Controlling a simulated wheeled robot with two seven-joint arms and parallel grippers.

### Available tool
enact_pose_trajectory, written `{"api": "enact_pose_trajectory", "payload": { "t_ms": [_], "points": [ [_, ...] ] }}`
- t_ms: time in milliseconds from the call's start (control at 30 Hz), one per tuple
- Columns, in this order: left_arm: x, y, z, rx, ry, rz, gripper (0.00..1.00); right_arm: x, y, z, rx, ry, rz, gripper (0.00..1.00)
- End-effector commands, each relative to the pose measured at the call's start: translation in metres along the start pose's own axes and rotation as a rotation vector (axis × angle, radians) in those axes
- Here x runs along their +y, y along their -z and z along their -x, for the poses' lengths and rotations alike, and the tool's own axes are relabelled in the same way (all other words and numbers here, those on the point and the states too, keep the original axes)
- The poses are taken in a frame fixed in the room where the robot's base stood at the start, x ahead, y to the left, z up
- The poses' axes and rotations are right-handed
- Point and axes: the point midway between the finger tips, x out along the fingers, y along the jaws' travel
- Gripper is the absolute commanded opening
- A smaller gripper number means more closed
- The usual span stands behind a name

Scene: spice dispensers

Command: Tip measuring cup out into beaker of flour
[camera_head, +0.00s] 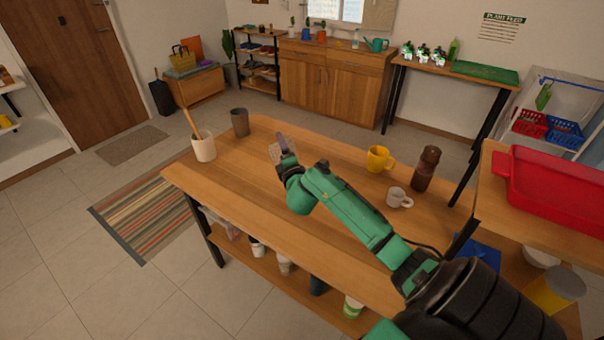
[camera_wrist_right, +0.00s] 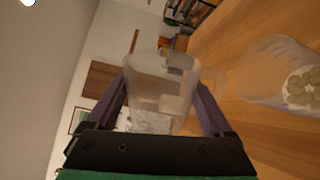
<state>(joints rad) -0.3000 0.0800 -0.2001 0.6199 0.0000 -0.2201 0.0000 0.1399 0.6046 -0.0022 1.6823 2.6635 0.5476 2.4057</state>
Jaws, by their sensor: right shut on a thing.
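In the right wrist view, my right gripper (camera_wrist_right: 165,92) is shut on a clear, see-through cup (camera_wrist_right: 150,85), which I take to be the measuring cup, with a loop like a handle on its right. Something whitish shows low in it, but I cannot tell whether it is inside or behind. A second clear vessel (camera_wrist_right: 262,75) is apart to the right, against the wooden table, with pale, lumpy contents; I cannot tell if this is the beaker of flour. In the head view, my right gripper (camera_head: 284,147) is over the table's far middle. My left gripper is not in view.
On the wooden table (camera_head: 245,190) stand a cream pot with a wooden stick (camera_head: 204,148), a dark grey cup (camera_head: 240,122), a yellow mug (camera_head: 380,158), a grey-white mug (camera_head: 398,197) and a dark brown bottle (camera_head: 426,169). A red tray (camera_head: 555,190) is at right. The table's left front is clear.

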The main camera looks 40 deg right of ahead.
Motion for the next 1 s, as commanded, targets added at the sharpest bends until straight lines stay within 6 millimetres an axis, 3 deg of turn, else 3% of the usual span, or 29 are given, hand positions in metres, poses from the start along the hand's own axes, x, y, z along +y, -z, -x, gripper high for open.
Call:
{"api": "enact_pose_trajectory", "payload": {
  "t_ms": [67, 100, 267, 367, 667, 800, 1000],
  "points": [
    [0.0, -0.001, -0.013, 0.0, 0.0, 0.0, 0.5, -0.006, 0.009, -0.001, -0.001, -0.006, 0.082, 0.19],
    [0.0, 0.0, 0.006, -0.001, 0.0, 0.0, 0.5, 0.0, 0.009, 0.0, -0.004, 0.002, 0.151, 0.19],
    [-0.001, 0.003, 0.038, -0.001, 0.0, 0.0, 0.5, 0.011, 0.01, 0.0, -0.012, 0.0, 0.368, 0.19],
    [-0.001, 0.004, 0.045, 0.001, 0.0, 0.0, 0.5, -0.006, 0.018, 0.0, -0.018, 0.002, 0.61, 0.19],
    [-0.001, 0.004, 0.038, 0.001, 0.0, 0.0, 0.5, -0.031, 0.068, -0.001, -0.038, -0.001, 1.162, 0.19],
    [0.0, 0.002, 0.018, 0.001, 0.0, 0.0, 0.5, -0.051, 0.077, -0.002, -0.044, -0.002, 1.252, 0.19],
    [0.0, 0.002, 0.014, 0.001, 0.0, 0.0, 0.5, -0.057, 0.082, -0.003, -0.047, -0.002, 1.316, 0.19]
  ]
}}
